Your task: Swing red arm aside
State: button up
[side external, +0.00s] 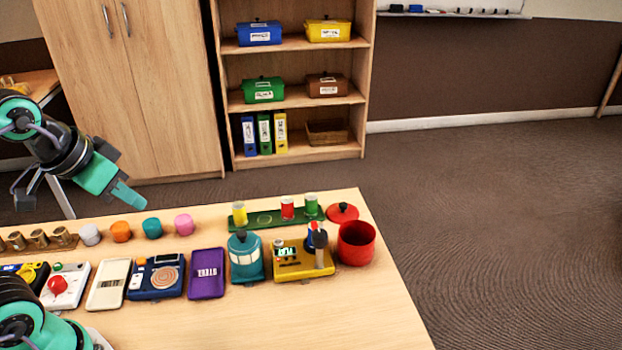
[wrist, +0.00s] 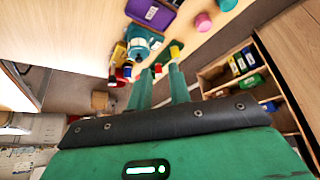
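A yellow device (side external: 290,272) stands near the right end of the table, with a small display, a grey upright piece and a blue-and-red part (side external: 311,236) on top. I cannot tell whether the red there is the red arm; the detail is too small. In the wrist view, the yellow device (wrist: 118,54) is small and partly crowded by the teal container. My gripper (side external: 128,197) is in the air above the back left of the table, well away from the device.
A red pot (side external: 356,246) stands close right of the device, its red lid (side external: 342,212) behind. A teal container (side external: 245,262) stands close left. A green rack (side external: 268,218) with colored cylinders lies behind. Table front right is clear. A shelf (side external: 290,100) stands beyond.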

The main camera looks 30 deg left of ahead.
jog(key=o, duration=0.6)
jog(key=shift+w+d+r, duration=0.15)
jog(key=shift+w, duration=0.2)
jog(key=g, duration=0.6)
send_over(320, 233)
jog(key=f, duration=0.6)
jog(key=shift+s+a+f, duration=0.15)
jog(key=shift+a+f, duration=0.1)
jog(key=shift+f, duration=0.15)
jog(key=shift+d+f, duration=0.2)
jog(key=shift+d, duration=0.1)
jog(key=shift+f, duration=0.15)
jog(key=shift+f, duration=3.8)
